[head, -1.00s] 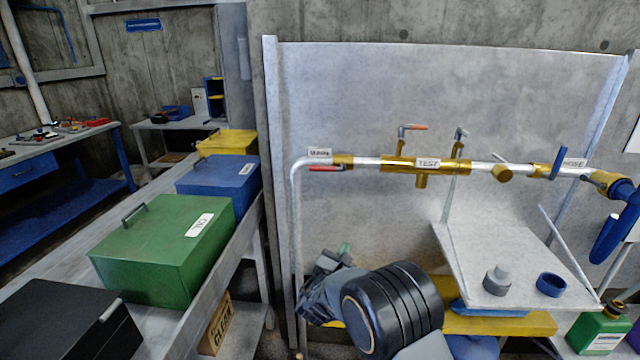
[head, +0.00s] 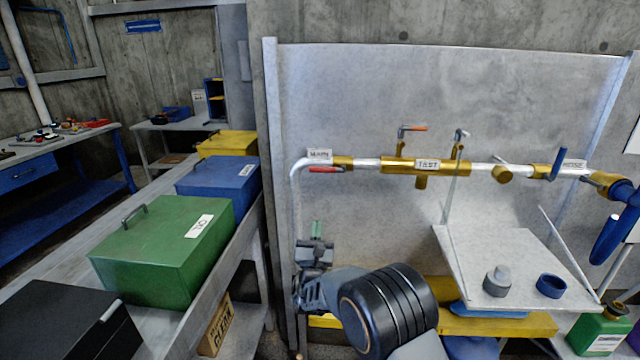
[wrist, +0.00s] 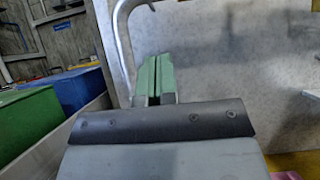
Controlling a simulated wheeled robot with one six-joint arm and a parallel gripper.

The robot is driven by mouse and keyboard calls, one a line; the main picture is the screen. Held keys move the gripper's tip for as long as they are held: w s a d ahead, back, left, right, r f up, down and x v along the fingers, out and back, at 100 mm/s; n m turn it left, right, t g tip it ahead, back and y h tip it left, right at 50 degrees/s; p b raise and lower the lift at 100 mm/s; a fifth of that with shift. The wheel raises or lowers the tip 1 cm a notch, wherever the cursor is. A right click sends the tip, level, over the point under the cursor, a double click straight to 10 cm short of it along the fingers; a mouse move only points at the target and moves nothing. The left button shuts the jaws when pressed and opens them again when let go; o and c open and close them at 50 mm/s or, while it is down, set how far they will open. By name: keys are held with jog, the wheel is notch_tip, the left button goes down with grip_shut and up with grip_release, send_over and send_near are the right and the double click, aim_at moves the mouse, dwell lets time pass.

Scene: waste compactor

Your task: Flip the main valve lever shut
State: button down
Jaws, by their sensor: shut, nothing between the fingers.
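The main valve lever (head: 325,169) has a red handle and lies level along the pipe, just below a brass valve (head: 343,161) and the MAIN label (head: 319,155). My gripper (head: 316,228) is below the lever in the head view, clearly apart from it, with its green fingers pointing up. In the wrist view, my gripper (wrist: 154,72) has its two green fingers together and empty. A bent grey pipe (wrist: 122,40) rises just left of them. I cannot make out the red handle in that view.
A TEST valve block (head: 427,164) and the HOSE label (head: 573,164) are further right along the pipe. A grey backboard (head: 350,100) stands behind. A tray (head: 520,260) holds a grey fitting and a blue ring. Green (head: 165,250) and blue (head: 220,180) boxes sit on the left bench.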

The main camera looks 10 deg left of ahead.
aim_at(326, 168)
jog(key=s+r+p+x, duration=0.1)
jog(key=p+x, duration=0.3)
jog(key=x, duration=0.8)
jog(key=shift+r, duration=0.85)
jog(key=shift+w, duration=0.1)
